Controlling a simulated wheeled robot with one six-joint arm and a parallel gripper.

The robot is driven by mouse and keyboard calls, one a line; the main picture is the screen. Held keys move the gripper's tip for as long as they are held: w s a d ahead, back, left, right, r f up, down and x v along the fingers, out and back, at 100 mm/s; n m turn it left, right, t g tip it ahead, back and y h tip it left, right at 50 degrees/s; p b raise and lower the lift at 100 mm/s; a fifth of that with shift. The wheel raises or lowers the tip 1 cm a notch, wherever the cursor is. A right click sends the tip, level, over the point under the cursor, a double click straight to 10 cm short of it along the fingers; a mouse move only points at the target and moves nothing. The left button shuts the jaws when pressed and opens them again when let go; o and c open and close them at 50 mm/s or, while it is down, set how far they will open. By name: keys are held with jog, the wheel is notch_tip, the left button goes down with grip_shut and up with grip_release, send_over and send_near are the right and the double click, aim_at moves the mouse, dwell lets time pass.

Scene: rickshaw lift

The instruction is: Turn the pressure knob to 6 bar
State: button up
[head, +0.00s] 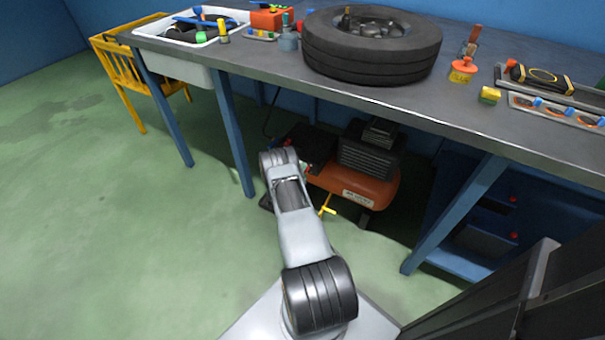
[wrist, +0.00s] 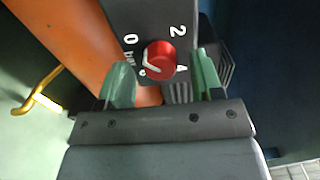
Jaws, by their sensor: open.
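In the wrist view a red round knob (wrist: 160,56) sits on a dark panel (wrist: 150,15) marked 0, 2, 4 and "bar". A white mark shows on the knob's left side, but I cannot tell its exact reading. The 6 is not clearly readable. My gripper (wrist: 162,72) is open, with one green finger on each side of the knob; I cannot tell whether either touches it. In the head view the orange compressor (head: 375,190) is under the workbench, and my arm reaches toward its left end. The knob and my gripper cannot be made out there.
The workbench (head: 270,66) stands over the compressor and carries a tyre (head: 370,65), a white sink and trays. Blue legs (head: 232,130) stand on both sides. A yellow handle (head: 327,211) sticks out near my arm. The green floor at left is clear.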

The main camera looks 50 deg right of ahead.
jog(key=shift+d, duration=0.2)
jog(key=c, duration=0.9)
